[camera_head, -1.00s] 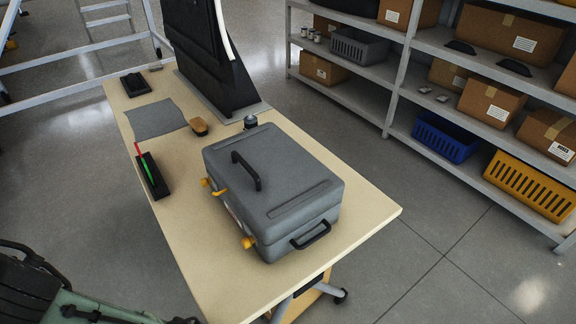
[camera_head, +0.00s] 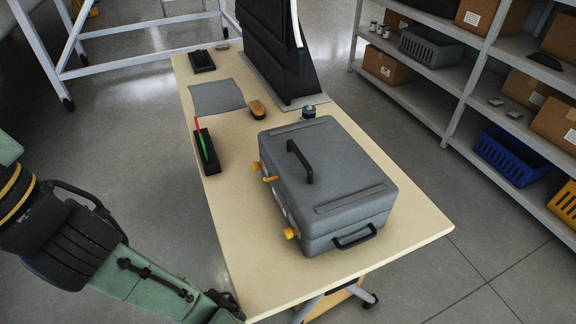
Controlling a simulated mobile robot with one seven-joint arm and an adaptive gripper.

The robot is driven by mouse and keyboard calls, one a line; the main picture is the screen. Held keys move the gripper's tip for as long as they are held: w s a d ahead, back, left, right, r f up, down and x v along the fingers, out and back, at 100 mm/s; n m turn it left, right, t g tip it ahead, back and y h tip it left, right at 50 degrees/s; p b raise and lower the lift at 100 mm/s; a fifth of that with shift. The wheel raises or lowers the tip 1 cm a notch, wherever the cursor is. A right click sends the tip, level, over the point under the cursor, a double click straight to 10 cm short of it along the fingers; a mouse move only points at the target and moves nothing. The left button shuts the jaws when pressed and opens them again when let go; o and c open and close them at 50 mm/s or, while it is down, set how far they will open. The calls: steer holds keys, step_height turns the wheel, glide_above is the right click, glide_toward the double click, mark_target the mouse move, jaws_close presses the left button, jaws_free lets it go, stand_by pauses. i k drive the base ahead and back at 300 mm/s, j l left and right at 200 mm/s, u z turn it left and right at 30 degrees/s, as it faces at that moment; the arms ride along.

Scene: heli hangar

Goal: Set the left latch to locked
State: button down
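A grey hard case (camera_head: 335,170) lies closed on the table, with a black handle (camera_head: 299,160) on its lid. Its front faces left and carries yellow-orange latch parts. The left latch (camera_head: 257,167) is on the farther, left part of this face, with a yellow lever-like piece (camera_head: 270,179) close beside it. Another yellow latch (camera_head: 290,233) is at the nearer corner. The latches are small, and I cannot tell their settings. My arm reaches in from the left to the table's near edge. My gripper does not show.
The beige table (camera_head: 235,225) also holds a black pen holder (camera_head: 207,152), a grey cloth (camera_head: 217,97), a brush (camera_head: 257,109) and a dark panel (camera_head: 268,50). A black side handle (camera_head: 355,238) faces the near end. Shelves (camera_head: 420,80) stand at right.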

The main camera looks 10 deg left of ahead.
mark_target(257, 166)
steer(key=i+j, duration=0.2)
steer(key=j, duration=0.2)
steer(key=i+j+z, duration=0.1)
steer(key=j, duration=0.25)
steer(key=i+j, duration=0.25)
steer(key=j, duration=0.15)
